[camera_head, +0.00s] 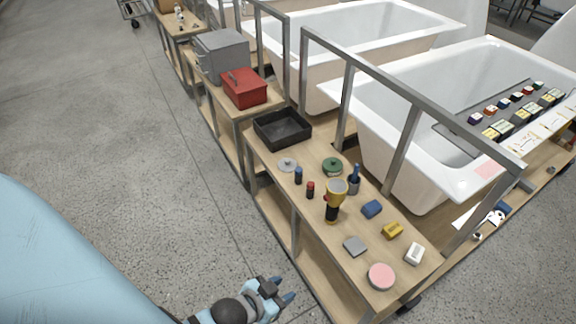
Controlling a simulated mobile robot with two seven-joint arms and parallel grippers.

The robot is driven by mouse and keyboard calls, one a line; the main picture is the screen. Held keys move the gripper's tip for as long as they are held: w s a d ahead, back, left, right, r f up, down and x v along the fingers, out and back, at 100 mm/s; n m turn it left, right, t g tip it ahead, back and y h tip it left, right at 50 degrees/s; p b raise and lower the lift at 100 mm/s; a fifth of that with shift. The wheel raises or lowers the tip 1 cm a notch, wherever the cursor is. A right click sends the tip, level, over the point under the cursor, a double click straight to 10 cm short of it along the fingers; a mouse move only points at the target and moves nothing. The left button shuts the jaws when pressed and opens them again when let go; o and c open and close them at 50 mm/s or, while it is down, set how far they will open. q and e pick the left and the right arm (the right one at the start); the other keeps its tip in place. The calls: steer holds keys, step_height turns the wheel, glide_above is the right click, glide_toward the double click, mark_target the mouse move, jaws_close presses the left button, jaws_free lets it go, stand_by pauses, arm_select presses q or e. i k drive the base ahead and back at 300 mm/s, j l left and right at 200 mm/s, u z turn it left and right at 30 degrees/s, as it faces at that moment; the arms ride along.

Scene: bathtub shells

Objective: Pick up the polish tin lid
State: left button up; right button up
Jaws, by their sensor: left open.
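A flat grey round lid (287,164) with a small raised middle lies on the wooden cart top, near its left edge and in front of a black tray. A green round tin (332,166) sits to its right. A pink-topped round tin (381,276) stands at the cart's near end. I cannot tell for certain which round piece is the polish tin lid. My left gripper (284,290) is open and empty, over the floor beside the cart's near left side, well away from the grey lid. My right gripper is not in view.
A metal rail frame (396,150) and white bathtubs (420,190) stand to the right. Floor is free left.

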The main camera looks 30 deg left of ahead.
mark_target(286, 164)
steer(key=j+z, duration=0.2)
steer(key=z, duration=0.25)
steer(key=j+z, duration=0.2)
steer(key=z, duration=0.25)
steer(key=j+z, duration=0.25)
steer(key=z, duration=0.2)
steer(key=j+z, duration=0.2)
steer(key=j, duration=0.15)
steer(key=k+j+z, duration=0.2)
steer(key=j, duration=0.15)
steer(key=j+z, duration=0.15)
steer(key=j, duration=0.15)
steer(key=k+j+z, duration=0.15)
steer(key=j, duration=0.35)
steer(key=k+j+z, duration=0.2)
steer(key=k+j, duration=0.5)
steer(key=j, duration=0.2)
steer(key=k+j, duration=0.25)
steer(key=j, duration=0.2)
steer(key=k+j+z, duration=0.1)
steer(key=k+j, duration=0.2)
steer(key=j, duration=0.2)
steer(key=k+j, duration=0.3)
steer(key=j, duration=0.4)
steer(key=i+j, duration=0.15)
